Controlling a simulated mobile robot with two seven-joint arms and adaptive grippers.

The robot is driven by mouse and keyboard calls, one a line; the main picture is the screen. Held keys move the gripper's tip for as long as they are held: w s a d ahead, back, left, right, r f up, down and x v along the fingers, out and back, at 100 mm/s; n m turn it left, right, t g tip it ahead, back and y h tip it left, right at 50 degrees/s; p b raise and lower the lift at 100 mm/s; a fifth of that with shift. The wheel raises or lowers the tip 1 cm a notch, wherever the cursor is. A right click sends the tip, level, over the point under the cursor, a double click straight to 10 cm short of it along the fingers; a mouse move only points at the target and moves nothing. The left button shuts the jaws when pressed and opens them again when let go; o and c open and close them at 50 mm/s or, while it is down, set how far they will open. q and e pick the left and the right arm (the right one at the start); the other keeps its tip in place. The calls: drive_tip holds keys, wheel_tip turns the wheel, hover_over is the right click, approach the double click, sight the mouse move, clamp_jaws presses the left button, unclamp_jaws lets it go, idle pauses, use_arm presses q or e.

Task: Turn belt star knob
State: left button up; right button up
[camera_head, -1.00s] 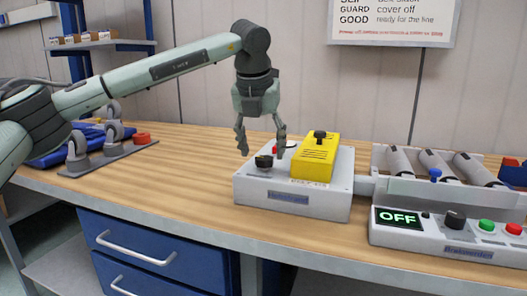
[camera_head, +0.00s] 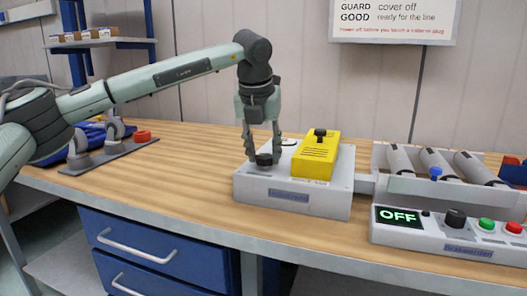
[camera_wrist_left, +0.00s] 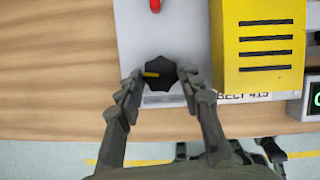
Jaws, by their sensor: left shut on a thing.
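The black star knob (camera_head: 264,160) sits on top of the white box (camera_head: 250,190) at its left end. In the left wrist view the knob (camera_wrist_left: 160,73) has a yellow pointer mark directed left. My left gripper (camera_head: 264,158) points straight down and is shut on the knob, one finger at each side. In the left wrist view the fingers of the left gripper (camera_wrist_left: 160,80) flank the knob. My right gripper is not in view.
A yellow slotted cover (camera_head: 316,156) with a black knob stands on the box, right of the gripper. A red part (camera_wrist_left: 155,5) lies beyond the star knob. Further right, a control panel (camera_head: 440,240) reads OFF below grey rollers (camera_head: 435,162). Bench space left of the box is clear.

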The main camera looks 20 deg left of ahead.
use_arm(q)
drive_tip(key=shift+a+m+h, duration=0.1)
drive_tip(key=shift+m+h, duration=0.3)
drive_tip(key=shift+m, duration=0.5)
drive_tip(key=m+h, duration=0.1)
drive_tip(key=m, duration=0.1)
drive_tip(key=shift+a+m, duration=0.1)
drive_tip(key=shift+m, duration=0.2)
drive_tip(key=m+h+p, duration=0.1)
drive_tip(key=m, duration=0.2)
drive_tip(key=shift+w+a+m+g, duration=0.1)
drive_tip(key=shift+m+g, duration=0.2)
drive_tip(key=shift+g, duration=0.1)
drive_tip(key=shift+a+m+g+h, duration=0.1)
drive_tip(key=shift+m+g+h, duration=0.3)
drive_tip(key=shift+m, duration=0.7)
drive_tip(key=shift+w+m, duration=0.1)
drive_tip(key=shift+m, duration=0.7)
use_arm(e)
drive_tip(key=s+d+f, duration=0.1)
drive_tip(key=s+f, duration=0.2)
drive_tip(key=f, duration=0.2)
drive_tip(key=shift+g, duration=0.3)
use_arm(q)
drive_tip(key=shift+h, duration=0.3)
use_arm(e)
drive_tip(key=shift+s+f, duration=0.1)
use_arm(q)
drive_tip(key=o, duration=1.2)
drive_tip(key=shift+c, duration=0.2)
